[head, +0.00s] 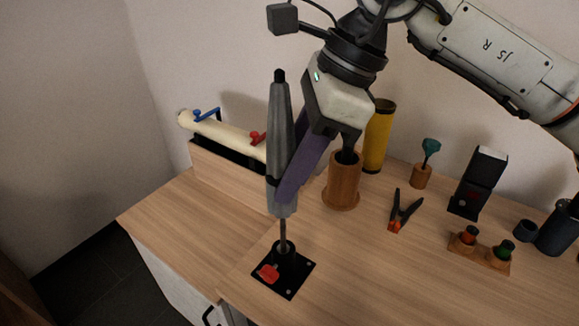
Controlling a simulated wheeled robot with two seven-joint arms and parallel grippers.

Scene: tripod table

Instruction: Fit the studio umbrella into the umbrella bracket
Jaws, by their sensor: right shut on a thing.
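The studio umbrella (280,110) is a closed grey umbrella with a black tip on top and a thin shaft below. It stands nearly upright in the head view. My right gripper (288,188) is shut on its lower canopy, with a purple finger lying against the grey cloth. The umbrella bracket (294,281) is a black plate with a short dark collar and a red knob (268,272) on the table. The lower end of the shaft meets the collar's top; I cannot tell how deep it sits. My left gripper is out of view.
A cream roll (225,133) with blue and red clamps lies behind left. A wooden cup (343,184) and a yellow tube (379,135) stand close behind the gripper. A spring clamp (401,214), flash unit (476,185) and wooden holder (481,256) are to the right. The table's left front is clear.

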